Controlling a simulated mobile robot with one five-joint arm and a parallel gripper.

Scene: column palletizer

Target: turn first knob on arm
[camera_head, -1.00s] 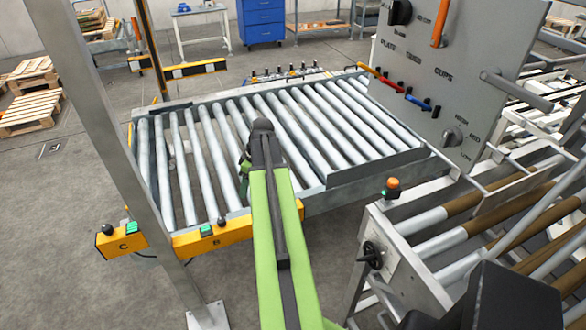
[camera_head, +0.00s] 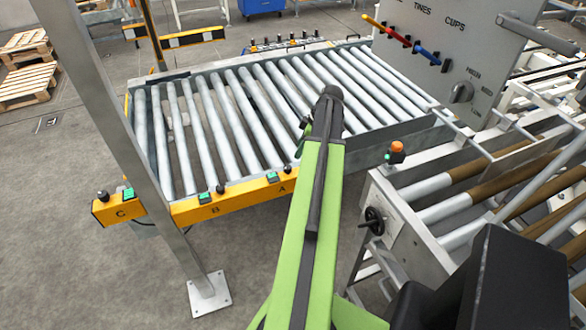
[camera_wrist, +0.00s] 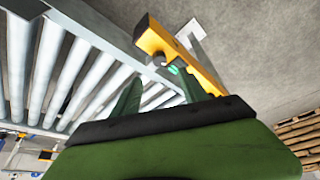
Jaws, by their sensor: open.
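A grey panel (camera_head: 430,35) at the upper right of the head view carries a dark knob (camera_head: 462,92) with small labels around it. The panel's upper part is cut off by the frame's top edge. Yellow control bars marked C, B and A (camera_head: 235,199) run along the near edge of the roller table, with small black knobs (camera_head: 220,189) and green buttons. Which knob is the first one on the arm I cannot tell. My gripper (camera_wrist: 160,92) is open and empty in the wrist view, its green fingers apart near a yellow bar (camera_wrist: 182,58) with a black knob (camera_wrist: 159,59).
The roller table (camera_head: 138,135) lies beyond my arm. A grey post (camera_head: 115,130) stands left of my arm. A second conveyor with a handwheel (camera_head: 374,221) and an orange-topped button (camera_head: 397,150) is at right. Pallets (camera_head: 28,80) lie at far left.

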